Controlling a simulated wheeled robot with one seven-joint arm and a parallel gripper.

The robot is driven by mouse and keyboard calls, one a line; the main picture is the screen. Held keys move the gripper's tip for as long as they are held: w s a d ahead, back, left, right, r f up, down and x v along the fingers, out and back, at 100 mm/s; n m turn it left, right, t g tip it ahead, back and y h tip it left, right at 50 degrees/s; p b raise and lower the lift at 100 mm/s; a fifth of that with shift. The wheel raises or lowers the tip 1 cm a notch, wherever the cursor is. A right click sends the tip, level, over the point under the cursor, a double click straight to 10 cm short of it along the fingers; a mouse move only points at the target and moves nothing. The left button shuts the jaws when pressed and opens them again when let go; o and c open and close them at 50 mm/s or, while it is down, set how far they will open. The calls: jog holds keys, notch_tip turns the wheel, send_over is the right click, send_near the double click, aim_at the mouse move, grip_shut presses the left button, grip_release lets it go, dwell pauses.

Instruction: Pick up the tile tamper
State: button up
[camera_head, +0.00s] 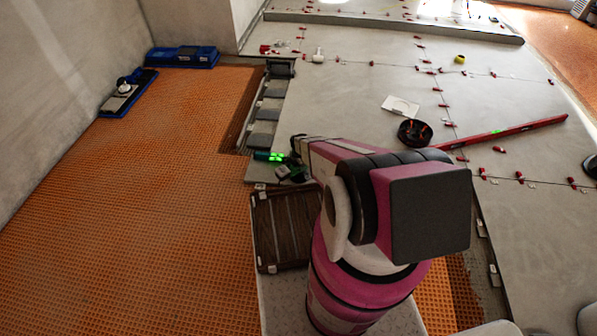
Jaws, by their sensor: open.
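A small dark teal tool with bright green lights (268,156), which looks like the tile tamper, lies at the left edge of the grey tiled floor in the head view. My arm reaches over from the lower right. My gripper (291,163) is at the arm's far end, just right of this tool and close to it. The gripper is open. Its fingers are small and dark and partly hidden by my arm, so I cannot tell whether they touch the tool.
A dark slatted crate (281,230) stands in front. A red level (525,128) and black bowl (415,133) lie on the tiles to the right, among several red clips. Blue trays (183,57) stand at the back left wall.

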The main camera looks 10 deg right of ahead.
jog(key=shift+f, duration=0.15)
dwell(0.3)
grip_shut()
notch_tip(320, 180, up, 5)
jog(key=shift+s, duration=0.1)
jog(key=s+a+r, duration=0.1)
jog(key=a+r, duration=0.1)
jog(key=a, duration=0.1)
jog(key=s+a+r, duration=0.2)
jog(key=a, duration=0.1)
jog(key=s+a+r, duration=0.2)
jog(key=a, duration=0.2)
jog(key=shift+s+r, duration=0.15)
jog(key=shift+r, duration=0.15)
notch_tip(320, 180, up, 6)
dwell(1.0)
jog(key=shift+a, duration=0.1)
